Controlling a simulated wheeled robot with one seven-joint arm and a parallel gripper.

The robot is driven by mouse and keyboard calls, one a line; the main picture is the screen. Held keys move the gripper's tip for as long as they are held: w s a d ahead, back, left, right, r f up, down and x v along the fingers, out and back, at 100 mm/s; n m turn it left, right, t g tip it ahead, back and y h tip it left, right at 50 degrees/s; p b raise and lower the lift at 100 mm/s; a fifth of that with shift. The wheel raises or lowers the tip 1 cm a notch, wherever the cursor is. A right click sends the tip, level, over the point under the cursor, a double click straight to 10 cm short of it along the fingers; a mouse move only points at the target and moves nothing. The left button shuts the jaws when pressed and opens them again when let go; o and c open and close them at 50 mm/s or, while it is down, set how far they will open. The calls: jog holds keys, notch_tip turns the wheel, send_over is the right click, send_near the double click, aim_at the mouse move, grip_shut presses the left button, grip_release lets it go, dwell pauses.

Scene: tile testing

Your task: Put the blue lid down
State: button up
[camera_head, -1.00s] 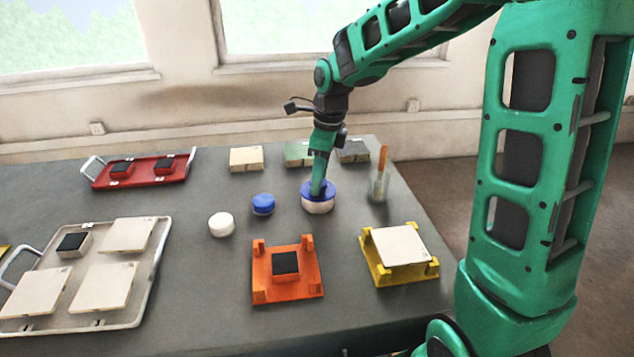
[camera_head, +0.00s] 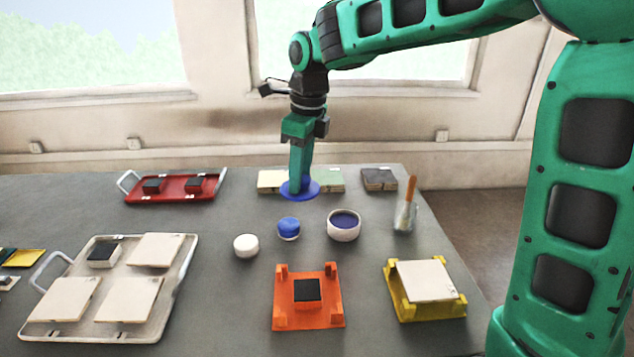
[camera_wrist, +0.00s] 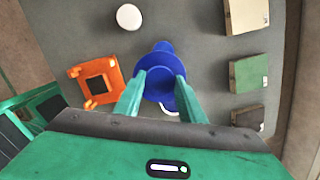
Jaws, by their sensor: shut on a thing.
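The blue lid (camera_head: 312,190) is a flat round disc held in my gripper (camera_head: 299,182). It looks raised above the table, behind and left of the open white pot (camera_head: 343,236), whose inside is blue. In the wrist view the lid (camera_wrist: 157,88) sits between the two green fingers of my gripper (camera_wrist: 157,98), which are shut on it. The lid hides most of the pot there; only a bit of pale rim shows beyond it. How high the lid hangs is hard to tell.
Beside the pot stand a blue jar (camera_head: 288,230), a white jar (camera_head: 246,246) and a glass with a brush (camera_head: 404,215). Cream, green (camera_head: 328,180) and dark tiles (camera_head: 379,179) lie at the back. Orange (camera_head: 309,318) and yellow stands (camera_head: 438,311) are in front. Grey table (camera_head: 232,215) shows left of the jars.

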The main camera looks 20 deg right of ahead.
jog(key=w+d+f, duration=0.3)
jog(key=d, duration=0.2)
jog(key=w+d+f, duration=0.3)
jog(key=w+d, duration=0.1)
jog(key=d, duration=0.1)
jog(key=w+d+f, duration=0.4)
jog(key=d, duration=0.1)
jog(key=shift+w+d, duration=0.25)
jog(key=shift+d, duration=0.05)
jog(key=shift+w+d, duration=0.1)
jog(key=shift+d, duration=0.05)
jog(key=shift+f, duration=2)
jog(key=o, duration=1)
jog(key=shift+f, duration=0.1)
